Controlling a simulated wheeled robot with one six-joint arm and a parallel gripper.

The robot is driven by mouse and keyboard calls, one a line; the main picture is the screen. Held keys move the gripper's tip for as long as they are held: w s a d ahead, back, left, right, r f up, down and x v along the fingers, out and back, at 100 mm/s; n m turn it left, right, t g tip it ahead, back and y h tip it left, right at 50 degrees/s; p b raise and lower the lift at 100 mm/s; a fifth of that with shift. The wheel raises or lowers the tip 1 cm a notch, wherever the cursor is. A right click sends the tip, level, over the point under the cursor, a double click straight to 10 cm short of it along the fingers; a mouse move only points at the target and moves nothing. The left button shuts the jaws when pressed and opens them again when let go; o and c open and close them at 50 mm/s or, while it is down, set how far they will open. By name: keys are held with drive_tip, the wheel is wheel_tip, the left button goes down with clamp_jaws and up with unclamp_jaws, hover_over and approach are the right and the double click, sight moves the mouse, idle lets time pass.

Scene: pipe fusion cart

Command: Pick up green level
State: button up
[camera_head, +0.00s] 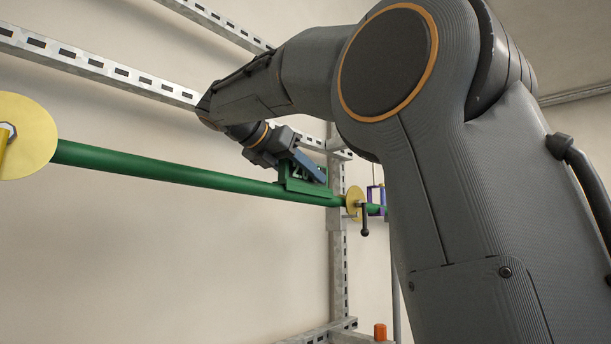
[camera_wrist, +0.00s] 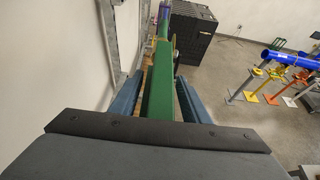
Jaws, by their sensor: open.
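The green level (camera_head: 298,185) sits on top of the long green pipe (camera_head: 170,170), near the pipe's right end. My gripper (camera_head: 312,170) is at the level from above, and its blue finger overlaps it in the head view. In the wrist view, the green level (camera_wrist: 157,95) runs between the two blue fingers of my gripper (camera_wrist: 160,77). The fingers are apart, with a narrow gap showing at the right side. I cannot tell whether the left finger touches. The lower part of the level is hidden.
Yellow discs stand at the pipe's left (camera_head: 28,135) and right (camera_head: 355,202) ends. A slotted metal rack (camera_head: 338,250) and wall are close behind. The wrist view shows a black crate (camera_wrist: 192,35) ahead and a blue pipe on stands (camera_wrist: 290,59) at right, with open floor between.

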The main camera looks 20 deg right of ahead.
drive_tip(key=shift+c, duration=0.2)
clamp_jaws()
drive_tip(key=shift+r, duration=0.15)
